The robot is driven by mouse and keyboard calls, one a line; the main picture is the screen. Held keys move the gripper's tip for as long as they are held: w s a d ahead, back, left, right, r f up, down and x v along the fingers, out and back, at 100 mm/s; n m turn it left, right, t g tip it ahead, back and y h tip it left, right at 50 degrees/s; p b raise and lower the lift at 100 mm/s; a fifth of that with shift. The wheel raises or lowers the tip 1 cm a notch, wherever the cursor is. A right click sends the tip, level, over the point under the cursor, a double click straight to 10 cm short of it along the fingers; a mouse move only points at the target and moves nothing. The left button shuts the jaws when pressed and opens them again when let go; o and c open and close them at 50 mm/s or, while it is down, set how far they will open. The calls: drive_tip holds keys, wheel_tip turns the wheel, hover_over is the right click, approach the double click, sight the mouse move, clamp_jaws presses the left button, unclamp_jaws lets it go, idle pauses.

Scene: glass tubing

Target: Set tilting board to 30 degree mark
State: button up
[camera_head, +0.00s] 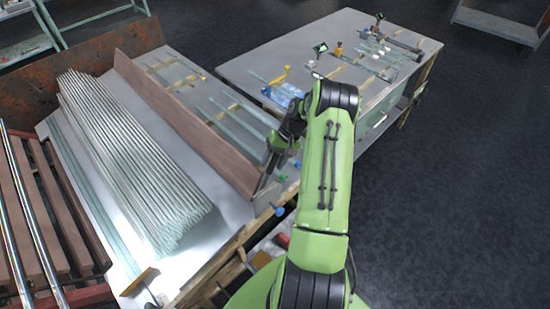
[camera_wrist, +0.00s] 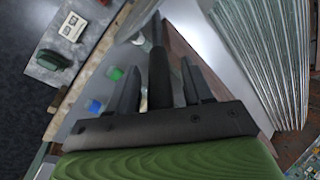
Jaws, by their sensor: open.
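A long brown board (camera_head: 185,125) stands on edge and leans along the grey table, beside the stack of glass tubes. I take it to be the tilting board; no degree mark is readable. My gripper (camera_head: 268,172) is at the board's near end, close to the table's front edge. In the wrist view my gripper (camera_wrist: 160,78) is open, its two dark fingers apart. A dark bar (camera_wrist: 158,85) shows between the fingers; I cannot tell whether they touch it. The brown board shows just beyond the fingers in the wrist view (camera_wrist: 180,48).
A stack of glass tubes (camera_head: 130,155) lies left of the board. More tubes (camera_head: 240,122) lie to its right. A second grey table (camera_head: 330,50) with tools stands behind. Blue and green knobs (camera_wrist: 95,106) sit near the table edge. Dark floor (camera_head: 470,180) is clear at right.

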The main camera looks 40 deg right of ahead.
drive_tip(key=p+v, duration=0.1)
drive_tip(key=v, duration=1.4)
drive_tip(key=shift+r, duration=0.35)
drive_tip(key=shift+d, duration=0.1)
